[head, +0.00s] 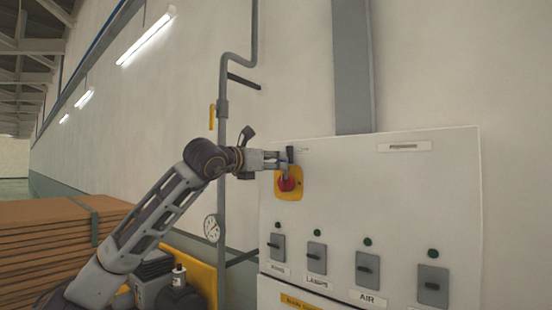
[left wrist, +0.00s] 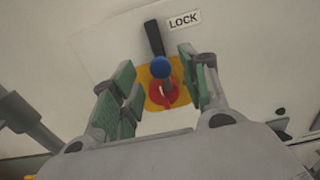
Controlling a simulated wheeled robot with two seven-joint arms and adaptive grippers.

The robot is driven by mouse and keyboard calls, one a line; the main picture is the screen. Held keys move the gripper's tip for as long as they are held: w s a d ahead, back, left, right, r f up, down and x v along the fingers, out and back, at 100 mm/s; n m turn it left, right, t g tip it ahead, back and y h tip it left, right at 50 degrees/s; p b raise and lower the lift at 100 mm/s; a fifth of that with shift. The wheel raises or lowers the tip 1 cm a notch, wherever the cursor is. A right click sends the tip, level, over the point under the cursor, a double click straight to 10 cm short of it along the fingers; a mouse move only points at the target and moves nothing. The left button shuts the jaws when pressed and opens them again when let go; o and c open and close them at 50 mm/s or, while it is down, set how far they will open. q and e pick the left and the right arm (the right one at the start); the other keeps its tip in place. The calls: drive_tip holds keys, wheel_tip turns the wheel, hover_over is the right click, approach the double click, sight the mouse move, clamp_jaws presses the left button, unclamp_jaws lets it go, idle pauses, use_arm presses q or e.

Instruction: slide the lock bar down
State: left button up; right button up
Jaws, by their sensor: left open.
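The lock bar (head: 290,155) is a dark upright bar above a red knob (head: 287,184) on a yellow plate (head: 292,194) at the panel's upper left. In the left wrist view the lock bar (left wrist: 154,38) has a blue ball end (left wrist: 161,67) in front of the red knob, next to a LOCK label (left wrist: 184,20). My left gripper (head: 279,161) is at the bar, hiding part of it. In the left wrist view its green-padded fingers (left wrist: 158,88) are apart, one on each side of the blue end and red knob. My right gripper is not in view.
The white panel (head: 400,195) carries several grey switches, including one marked AIR (head: 367,268). A grey pipe (head: 222,150) with a yellow handle and a gauge (head: 211,228) runs left of the panel. Brown stacked boards (head: 50,245) stand at the lower left.

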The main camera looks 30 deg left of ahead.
use_arm(q)
drive_tip(key=shift+w+d+p, duration=0.1)
drive_tip(key=shift+w+p, duration=0.2)
drive_tip(key=shift+w, duration=0.75)
clamp_jaws()
